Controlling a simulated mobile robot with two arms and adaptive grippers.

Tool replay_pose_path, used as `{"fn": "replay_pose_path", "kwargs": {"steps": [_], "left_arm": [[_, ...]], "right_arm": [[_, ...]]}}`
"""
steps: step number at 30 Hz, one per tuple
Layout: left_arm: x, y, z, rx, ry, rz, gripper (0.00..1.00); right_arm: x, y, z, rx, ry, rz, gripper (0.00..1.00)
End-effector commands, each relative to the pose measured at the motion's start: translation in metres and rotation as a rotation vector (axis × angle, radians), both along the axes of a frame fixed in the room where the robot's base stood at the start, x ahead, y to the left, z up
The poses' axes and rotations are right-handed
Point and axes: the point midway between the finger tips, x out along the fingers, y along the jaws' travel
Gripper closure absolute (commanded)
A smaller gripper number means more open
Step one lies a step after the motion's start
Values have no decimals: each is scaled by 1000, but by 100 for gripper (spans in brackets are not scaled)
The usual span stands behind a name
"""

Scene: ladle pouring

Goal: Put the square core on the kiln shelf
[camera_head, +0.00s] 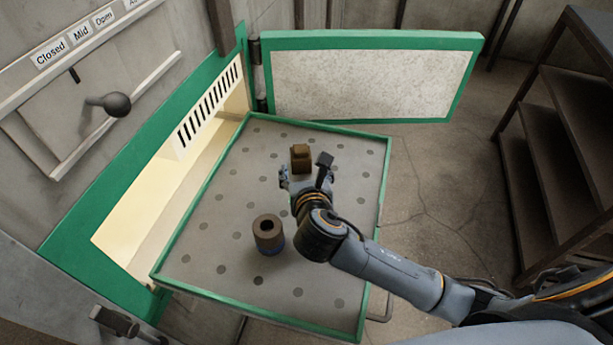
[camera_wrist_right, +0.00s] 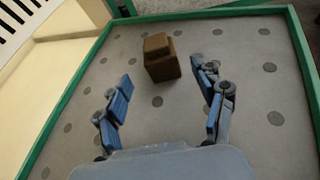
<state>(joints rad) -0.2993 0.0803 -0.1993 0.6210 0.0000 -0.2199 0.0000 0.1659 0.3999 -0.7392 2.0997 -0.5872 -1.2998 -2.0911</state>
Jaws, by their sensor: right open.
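The square core (camera_head: 300,158) is a brown block with a smaller block on top. It stands upright on the kiln shelf (camera_head: 222,208), a grey, green-edged, dotted surface. In the right wrist view the core (camera_wrist_right: 161,58) stands beyond the fingertips, roughly between the fingers' lines. My right gripper (camera_head: 293,180) is just in front of the core in the head view. In the wrist view the right gripper (camera_wrist_right: 165,88) is open and empty, apart from the core. My left gripper is not in view.
A round brown core (camera_head: 268,232) with a hole and a blue base stands on the shelf, left of my right arm. The kiln opening (camera_head: 150,205) is at left, its green-framed door (camera_head: 365,82) swung open behind. A dark rack (camera_head: 560,150) stands at right.

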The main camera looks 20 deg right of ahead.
Motion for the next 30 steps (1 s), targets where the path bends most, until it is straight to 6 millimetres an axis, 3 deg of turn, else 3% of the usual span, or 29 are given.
{"fn": "replay_pose_path", "kwargs": {"steps": [3, 9, 30], "left_arm": [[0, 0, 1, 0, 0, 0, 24], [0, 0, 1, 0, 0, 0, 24], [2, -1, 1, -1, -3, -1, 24]], "right_arm": [[-20, 4, 8, 2, 0, 1, 31], [-36, 7, 15, 0, 1, 0, 31], [-38, 8, 16, 0, 0, 0, 31]]}}
